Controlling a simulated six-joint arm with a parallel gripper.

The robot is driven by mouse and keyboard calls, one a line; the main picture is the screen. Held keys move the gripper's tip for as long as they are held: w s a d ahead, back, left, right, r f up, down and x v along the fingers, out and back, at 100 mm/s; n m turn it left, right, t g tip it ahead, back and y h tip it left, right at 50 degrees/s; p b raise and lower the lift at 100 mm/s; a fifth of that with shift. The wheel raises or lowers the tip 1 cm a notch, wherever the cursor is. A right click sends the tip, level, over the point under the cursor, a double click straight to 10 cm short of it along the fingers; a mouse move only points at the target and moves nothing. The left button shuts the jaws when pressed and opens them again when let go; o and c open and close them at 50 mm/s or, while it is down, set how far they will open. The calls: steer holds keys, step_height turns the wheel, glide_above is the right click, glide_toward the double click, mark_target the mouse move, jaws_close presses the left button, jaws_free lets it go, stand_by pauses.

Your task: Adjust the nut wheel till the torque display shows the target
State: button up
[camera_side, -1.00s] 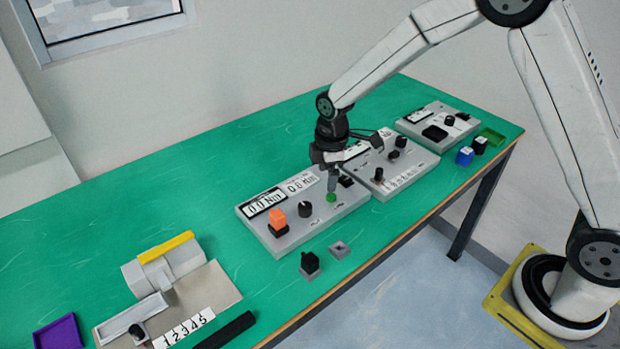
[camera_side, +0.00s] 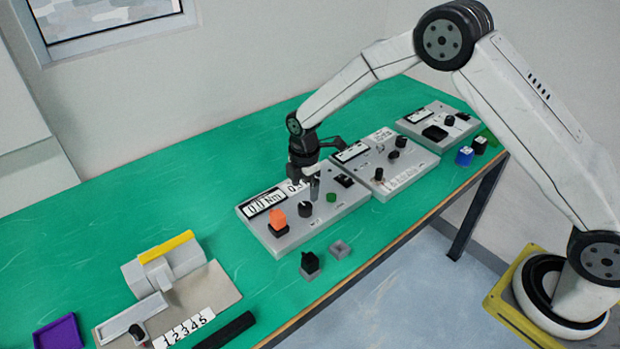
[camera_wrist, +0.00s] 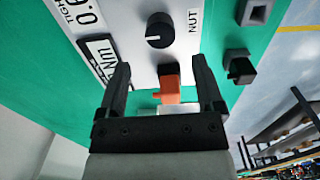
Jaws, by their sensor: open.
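The nut wheel, a round black knob (camera_side: 305,210), stands on the nearest grey panel (camera_side: 283,243). In the wrist view the knob (camera_wrist: 160,30) has a white pointer line and a NUT label beside it. The torque display (camera_side: 265,202) seems to read 0.0 Nm; in the wrist view only "Nm" of the display (camera_wrist: 104,58) shows. The target plate (camera_wrist: 82,12) reads a cut-off "TIGH" and "0.6"; my arm partly covers it in the side view. My gripper (camera_side: 315,196) is open and empty, close to the knob. In the wrist view my gripper (camera_wrist: 162,72) has its fingers apart.
An orange part (camera_side: 277,212) on a black base stands left of the knob, and a green button (camera_side: 331,197) right of it. A black switch (camera_side: 345,181) lies beyond. Two small blocks, one with a black top (camera_side: 310,263), stand before the panel.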

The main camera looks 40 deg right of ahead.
mark_target(305, 205)
steer(key=shift+f, duration=3.1)
jaws_close()
